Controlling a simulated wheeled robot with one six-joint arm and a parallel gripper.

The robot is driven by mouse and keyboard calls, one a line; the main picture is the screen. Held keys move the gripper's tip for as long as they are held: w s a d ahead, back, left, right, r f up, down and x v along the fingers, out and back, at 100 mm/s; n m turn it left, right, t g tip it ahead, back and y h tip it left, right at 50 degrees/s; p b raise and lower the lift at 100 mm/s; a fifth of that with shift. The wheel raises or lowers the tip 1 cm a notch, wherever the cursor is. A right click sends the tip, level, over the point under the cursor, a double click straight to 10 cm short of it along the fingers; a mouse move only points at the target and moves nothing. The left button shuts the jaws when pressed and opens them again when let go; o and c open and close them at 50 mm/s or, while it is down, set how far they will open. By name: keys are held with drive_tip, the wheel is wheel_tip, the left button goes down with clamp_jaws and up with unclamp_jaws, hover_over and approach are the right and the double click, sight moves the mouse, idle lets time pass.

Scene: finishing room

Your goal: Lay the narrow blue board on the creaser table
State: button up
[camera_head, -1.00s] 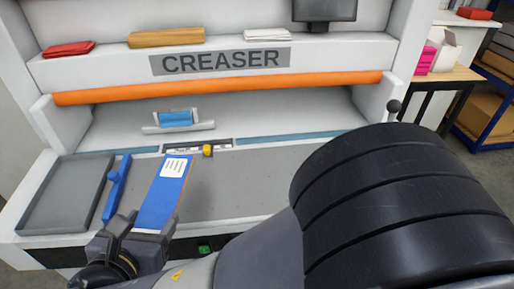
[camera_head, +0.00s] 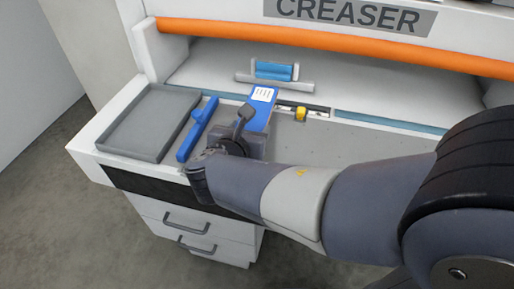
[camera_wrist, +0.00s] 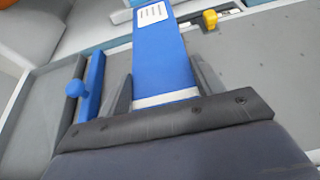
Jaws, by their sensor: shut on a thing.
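The narrow blue board (camera_head: 262,113), with a white label near its far end, is at the creaser table (camera_head: 350,158). My gripper (camera_wrist: 165,88) is shut on the near end of the board, one finger along each long side in the wrist view. The board (camera_wrist: 162,55) points away from my wrist toward the back of the table. In the head view my wrist and arm hide its near end. I cannot tell whether its underside touches the grey surface.
Left of the board lies a blue bar with a knob (camera_head: 198,128), then a shallow grey tray (camera_head: 150,153). A yellow knob (camera_head: 300,114) sits behind and right of the board. An orange roller (camera_head: 300,37) spans the back. Grey table surface to the right is bare.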

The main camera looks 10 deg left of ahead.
drive_tip(key=shift+f+b, duration=0.6)
drive_tip(key=shift+f, duration=2.35)
drive_tip(key=shift+f, duration=0.15)
drive_tip(key=o, duration=1.1)
drive_tip(key=shift+s+r, duration=0.25)
drive_tip(key=shift+r, duration=0.05)
drive_tip(key=p+v, duration=0.1)
drive_tip(key=v, duration=1)
drive_tip(key=shift+s+r, duration=0.1)
drive_tip(key=shift+s, duration=0.15)
